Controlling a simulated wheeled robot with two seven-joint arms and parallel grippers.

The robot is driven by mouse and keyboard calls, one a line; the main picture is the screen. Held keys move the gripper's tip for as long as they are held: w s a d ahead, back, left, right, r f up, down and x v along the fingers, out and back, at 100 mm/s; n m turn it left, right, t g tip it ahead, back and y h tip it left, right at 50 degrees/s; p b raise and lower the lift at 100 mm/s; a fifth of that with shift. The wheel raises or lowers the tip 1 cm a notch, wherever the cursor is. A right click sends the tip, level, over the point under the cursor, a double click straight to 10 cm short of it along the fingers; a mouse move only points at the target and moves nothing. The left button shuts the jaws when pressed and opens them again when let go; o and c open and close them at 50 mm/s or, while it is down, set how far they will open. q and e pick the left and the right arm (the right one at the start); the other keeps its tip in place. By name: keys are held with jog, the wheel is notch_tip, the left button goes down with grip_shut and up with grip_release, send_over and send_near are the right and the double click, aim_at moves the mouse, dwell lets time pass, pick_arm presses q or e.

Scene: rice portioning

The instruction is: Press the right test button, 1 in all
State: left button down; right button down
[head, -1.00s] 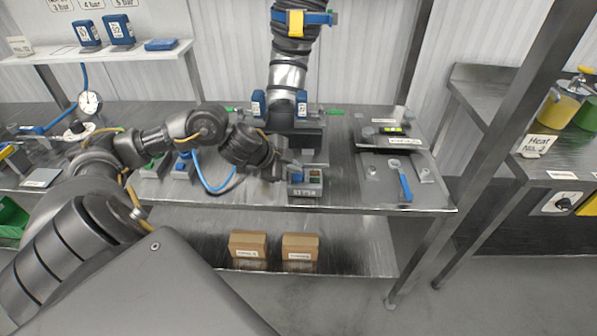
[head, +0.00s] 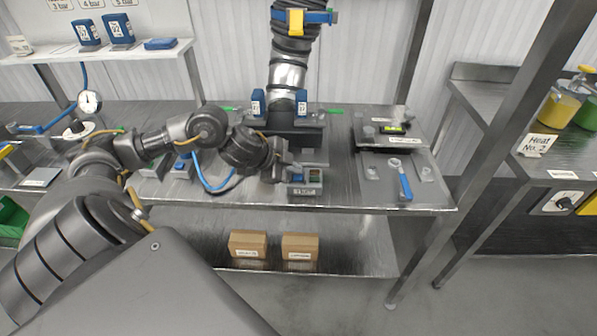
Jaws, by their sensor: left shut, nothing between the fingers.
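A small grey box (head: 306,190) with a label on its front stands near the front edge of the steel table. A blue part (head: 297,178) shows on its left and a green and reddish part (head: 315,175) on its right. The label is too small to read, and I cannot tell which part is the test button. My left gripper (head: 292,170) comes in from the left, shut and empty, with its tip at the back left of the box. I cannot tell whether it touches the box. My right gripper is not in view.
A dark machine (head: 296,137) with a hose above stands behind the box. A tray (head: 372,191) with a blue-handled tool (head: 405,187) lies to the right. A blue hose (head: 213,187) loops left of the box. Two cardboard boxes (head: 248,245) (head: 300,247) sit on the lower shelf.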

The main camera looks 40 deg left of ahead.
aim_at(294, 177)
pick_arm(q)
jog(key=shift+f+b, duration=0.3)
jog(key=shift+f, duration=0.2)
jog(key=shift+r, duration=0.1)
dwell(0.6)
jog(key=shift+r+p, duration=0.85)
jog(key=shift+p, duration=0.3)
notch_tip(294, 177, up, 5)
jog(key=p, duration=0.5)
jog(key=shift+p, duration=0.3)
